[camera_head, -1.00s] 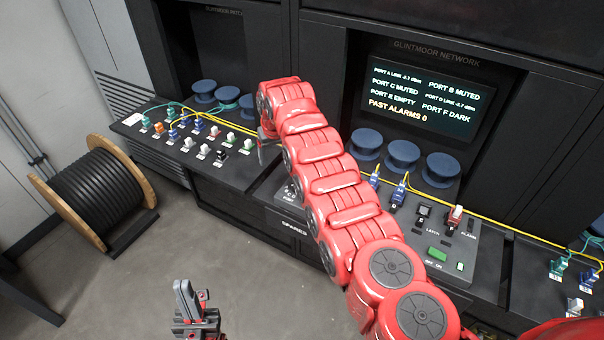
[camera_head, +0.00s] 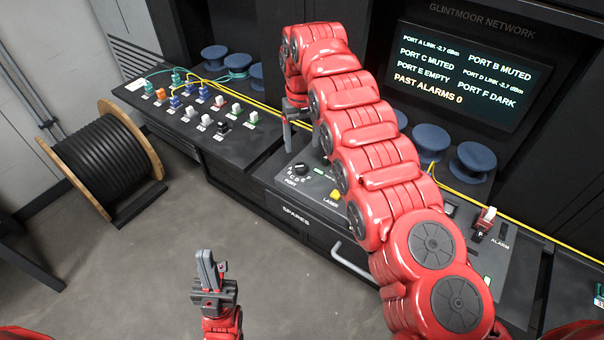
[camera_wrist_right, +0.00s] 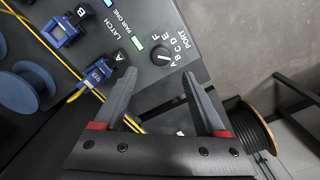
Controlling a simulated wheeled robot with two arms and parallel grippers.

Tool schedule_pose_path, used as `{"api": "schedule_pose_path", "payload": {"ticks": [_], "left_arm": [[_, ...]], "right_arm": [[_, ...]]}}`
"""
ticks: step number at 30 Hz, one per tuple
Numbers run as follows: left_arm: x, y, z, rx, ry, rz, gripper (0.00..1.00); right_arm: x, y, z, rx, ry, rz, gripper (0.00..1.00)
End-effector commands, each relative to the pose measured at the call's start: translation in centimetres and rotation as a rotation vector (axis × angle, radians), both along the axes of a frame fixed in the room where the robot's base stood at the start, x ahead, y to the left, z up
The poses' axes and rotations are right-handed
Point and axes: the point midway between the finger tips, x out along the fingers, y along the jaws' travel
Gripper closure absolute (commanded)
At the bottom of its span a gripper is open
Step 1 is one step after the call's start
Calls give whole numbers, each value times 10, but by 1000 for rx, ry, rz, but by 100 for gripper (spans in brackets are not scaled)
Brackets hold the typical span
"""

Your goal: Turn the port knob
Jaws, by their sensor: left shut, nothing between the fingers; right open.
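The port knob is a small black dial (camera_head: 300,168) with a white pointer, ringed by letters A to F above the word PORT, on the sloped console (camera_head: 262,178). In the right wrist view the knob (camera_wrist_right: 164,56) lies ahead of my right gripper (camera_wrist_right: 165,80), whose two grey fingers are spread apart and empty, with the knob beyond the gap between them. In the head view my right gripper (camera_head: 296,128) hangs above the console near the knob, partly hidden by its own red arm. My left gripper (camera_head: 207,268) is shut and empty, low over the floor.
A yellow LASER button (camera_head: 335,195) sits beside the knob. Blue connectors (camera_wrist_right: 100,72) and yellow cables stand close to my right gripper. A screen (camera_head: 468,75) lists port states. A drawer handle (camera_head: 350,262) juts out below. A cable spool (camera_head: 100,165) stands left.

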Motion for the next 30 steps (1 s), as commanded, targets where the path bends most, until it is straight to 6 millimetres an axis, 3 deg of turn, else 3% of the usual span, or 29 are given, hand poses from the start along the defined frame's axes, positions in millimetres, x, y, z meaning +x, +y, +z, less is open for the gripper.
{"api": "schedule_pose_path", "payload": {"ticks": [13, 26, 30], "left_arm": [[0, 0, 21, 0, -1, 0, 100], [0, 0, 22, 0, -1, 0, 100], [0, 0, 22, 0, -1, 0, 100]], "right_arm": [[-1, 1, -70, 0, 2, 0, 27], [0, 0, -82, -1, 0, 1, 27], [0, 0, -82, -1, 0, 1, 52]]}}
